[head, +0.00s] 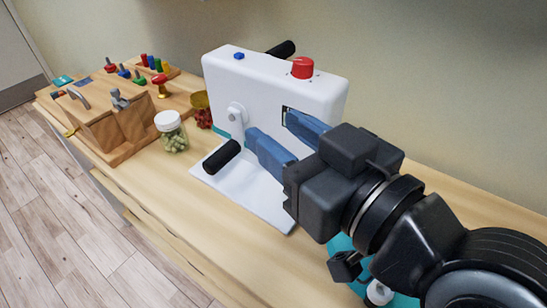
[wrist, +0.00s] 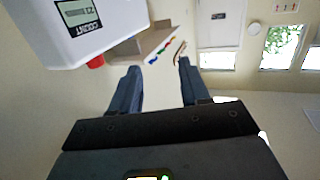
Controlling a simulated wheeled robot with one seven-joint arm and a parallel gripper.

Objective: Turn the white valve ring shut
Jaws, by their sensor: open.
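I cannot make out a white valve ring clearly in either view. A small white round part (head: 378,293) on a teal piece (head: 343,245) shows at the lower right of the head view, mostly hidden by my arm; I cannot tell whether it is the ring. My gripper (head: 268,127) is open, with two blue fingers and nothing between them. It is in front of the white crank machine (head: 235,85), which has black handles and a red knob. The gripper also shows in the wrist view (wrist: 160,68). I cannot tell whether a finger touches the machine.
A white-lidded jar (head: 172,132) of green pieces stands left of the machine. Wooden boards with coloured pegs and metal fittings (head: 120,115) fill the far left of the wooden counter (head: 190,215). The wall is close behind. Bare counter lies in front of the jar.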

